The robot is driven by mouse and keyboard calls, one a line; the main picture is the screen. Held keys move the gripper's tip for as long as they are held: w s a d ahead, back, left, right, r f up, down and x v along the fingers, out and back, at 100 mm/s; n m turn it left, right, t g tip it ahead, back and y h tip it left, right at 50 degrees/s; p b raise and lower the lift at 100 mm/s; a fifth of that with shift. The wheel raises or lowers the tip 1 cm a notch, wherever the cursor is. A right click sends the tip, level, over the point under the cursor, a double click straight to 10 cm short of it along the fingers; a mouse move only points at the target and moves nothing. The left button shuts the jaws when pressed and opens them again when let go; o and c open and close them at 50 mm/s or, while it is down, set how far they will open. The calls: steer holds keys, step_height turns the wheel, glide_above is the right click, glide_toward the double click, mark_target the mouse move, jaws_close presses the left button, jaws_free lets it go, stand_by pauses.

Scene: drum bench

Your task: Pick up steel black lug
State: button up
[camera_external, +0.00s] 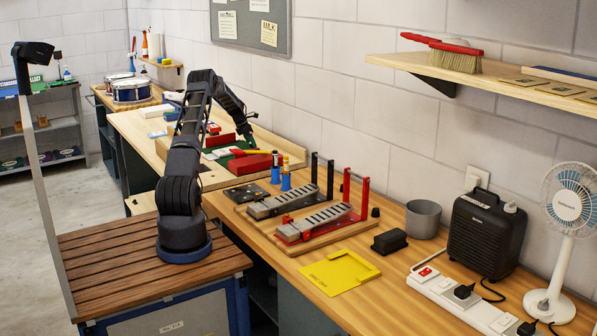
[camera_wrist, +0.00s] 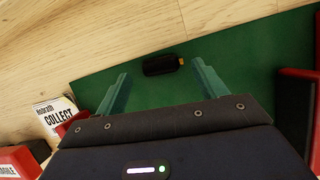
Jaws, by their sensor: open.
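A small black lug (camera_wrist: 163,65) with a gold-coloured tip at its right end lies on a green mat (camera_wrist: 95,72) in the wrist view. My gripper (camera_wrist: 160,69) is open, its two green fingers pointing toward the lug. The lug lies between and slightly beyond the fingertips, with a gap on each side. In the external view my gripper (camera_external: 247,138) hangs over the far bench near the green mat. I cannot make out the lug there.
A red-edged block (camera_wrist: 297,105) stands at right. Bare wood (camera_wrist: 150,25) lies beyond the mat. In the external view, a red case (camera_external: 250,163) sits near my gripper.

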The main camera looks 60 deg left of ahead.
steer(key=shift+w+f, duration=0.3)
steer(key=shift+f, duration=0.3)
steer(key=c, duration=1.1)
